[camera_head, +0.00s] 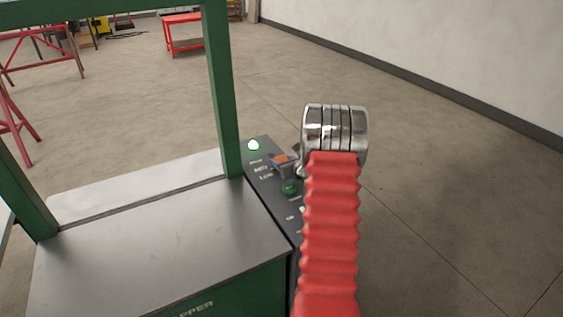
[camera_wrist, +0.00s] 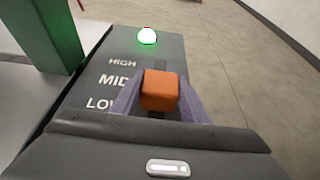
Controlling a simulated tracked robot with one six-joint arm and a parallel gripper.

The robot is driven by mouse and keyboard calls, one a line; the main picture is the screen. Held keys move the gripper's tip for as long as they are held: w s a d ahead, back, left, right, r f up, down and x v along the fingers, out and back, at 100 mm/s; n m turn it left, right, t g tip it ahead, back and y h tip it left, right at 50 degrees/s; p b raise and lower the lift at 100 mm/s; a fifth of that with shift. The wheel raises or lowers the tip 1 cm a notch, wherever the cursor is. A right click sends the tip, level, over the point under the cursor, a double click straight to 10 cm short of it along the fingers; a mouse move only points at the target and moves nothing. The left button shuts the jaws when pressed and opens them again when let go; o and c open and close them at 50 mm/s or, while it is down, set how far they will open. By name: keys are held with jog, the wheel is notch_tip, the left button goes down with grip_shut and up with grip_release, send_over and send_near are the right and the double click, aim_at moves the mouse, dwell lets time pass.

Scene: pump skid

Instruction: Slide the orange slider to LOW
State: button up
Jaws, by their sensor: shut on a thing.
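The orange slider (camera_wrist: 160,90) is a small block knob on a dark control panel (camera_wrist: 187,75). In the wrist view the white labels HIGH, MID and LOW run down its left side. The knob appears beside MID, a little above the LOW label (camera_wrist: 100,103). A dark slot shows just beyond it. My gripper (camera_wrist: 158,98) is shut on the slider, with a finger on each side. In the head view the slider (camera_head: 280,158) shows as an orange patch at my gripper (camera_head: 283,163). My fingers hide the knob's base, so its exact setting is hard to tell.
A lit green-white lamp (camera_wrist: 147,36) sits beyond the slider. A green button (camera_head: 290,189) is nearer on the panel. A green frame post (camera_head: 221,90) rises close to the panel's left. Open floor (camera_head: 430,200) lies to the right.

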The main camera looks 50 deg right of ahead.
grip_shut()
jog(key=shift+s+a+f, duration=0.1)
jog(key=shift+s+a, duration=0.1)
jog(key=shift+s, duration=0.45)
jog(key=shift+s+a, duration=0.2)
jog(key=shift+s, duration=0.4)
jog(key=o, duration=1.1)
grip_release()
jog(key=shift+s, duration=0.1)
jog(key=v, duration=1.3)
jog(key=shift+s+a, duration=0.1)
jog(key=shift+s, duration=0.25)
